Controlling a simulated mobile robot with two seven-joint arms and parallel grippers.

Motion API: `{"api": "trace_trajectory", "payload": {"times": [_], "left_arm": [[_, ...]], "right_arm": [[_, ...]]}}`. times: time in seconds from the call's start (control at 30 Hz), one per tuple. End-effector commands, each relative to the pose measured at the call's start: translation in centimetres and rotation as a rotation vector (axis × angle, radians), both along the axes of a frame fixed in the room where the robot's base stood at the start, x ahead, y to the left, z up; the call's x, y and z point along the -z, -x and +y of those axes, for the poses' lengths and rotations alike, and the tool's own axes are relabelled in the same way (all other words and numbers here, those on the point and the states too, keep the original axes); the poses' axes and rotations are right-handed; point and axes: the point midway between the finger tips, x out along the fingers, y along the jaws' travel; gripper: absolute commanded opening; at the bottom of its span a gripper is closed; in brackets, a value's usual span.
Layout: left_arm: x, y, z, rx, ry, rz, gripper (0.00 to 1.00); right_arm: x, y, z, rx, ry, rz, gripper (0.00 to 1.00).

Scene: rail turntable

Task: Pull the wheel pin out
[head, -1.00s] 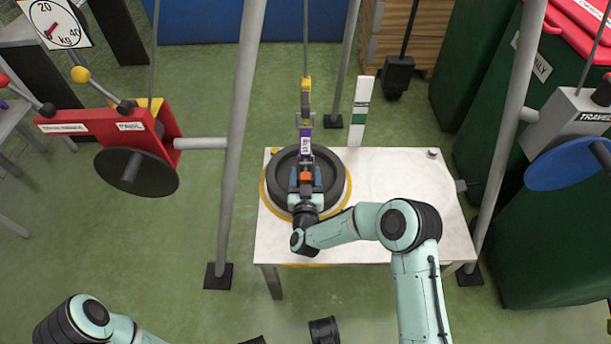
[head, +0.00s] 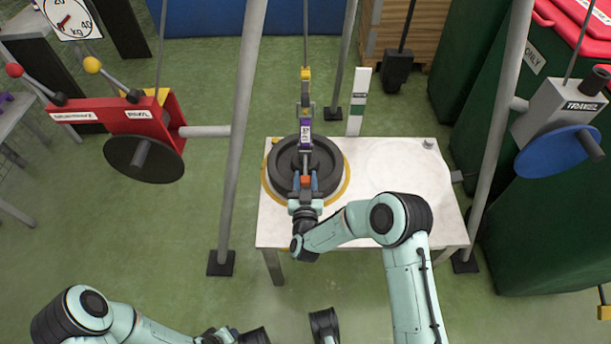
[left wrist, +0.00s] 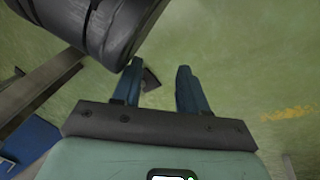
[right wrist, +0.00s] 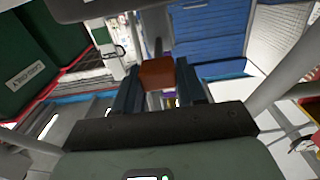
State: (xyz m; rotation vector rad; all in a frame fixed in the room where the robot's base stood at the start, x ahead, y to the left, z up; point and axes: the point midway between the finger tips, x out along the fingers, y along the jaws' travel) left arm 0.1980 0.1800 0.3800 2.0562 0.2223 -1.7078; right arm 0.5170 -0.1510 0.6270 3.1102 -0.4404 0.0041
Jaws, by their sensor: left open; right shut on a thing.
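A dark round wheel (head: 276,172) lies flat inside a yellow ring on the white table (head: 400,215). My right gripper (head: 306,183) is over the wheel's near side, shut on an orange-red block, which I take for the wheel pin's grip (right wrist: 157,73). A dark rod shows just beyond the block in the right wrist view. Whether the pin is seated in the wheel is hidden. A purple labelled piece (head: 305,134) hangs over the wheel from a yellow-topped hook (head: 305,75). My left gripper (left wrist: 157,76) is open and empty over the green floor.
A red winch box (head: 110,115) with a black disc stands left, and a grey box marked TRAVEL (head: 570,105) with a blue disc right. Grey frame posts (head: 240,130) flank the table. The table's right half is clear.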

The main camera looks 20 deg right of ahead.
Motion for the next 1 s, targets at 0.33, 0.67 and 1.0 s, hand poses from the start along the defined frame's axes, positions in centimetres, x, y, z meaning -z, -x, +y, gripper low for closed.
{"api": "trace_trajectory", "payload": {"times": [0.33,0.67,1.0], "left_arm": [[0.1,0.1,0.0,0.0,0.001,0.002,0.43],[-0.8,-0.7,-0.2,0.002,0.0,-0.024,0.43],[-2.9,-0.4,-1.1,0.018,0.017,-0.027,0.43]], "right_arm": [[0.3,0.1,0.0,-0.002,0.0,0.005,0.62],[0.1,1.8,0.7,-0.005,-0.001,0.008,0.62],[0.1,9.1,2.7,-0.006,-0.002,0.009,0.62]]}}
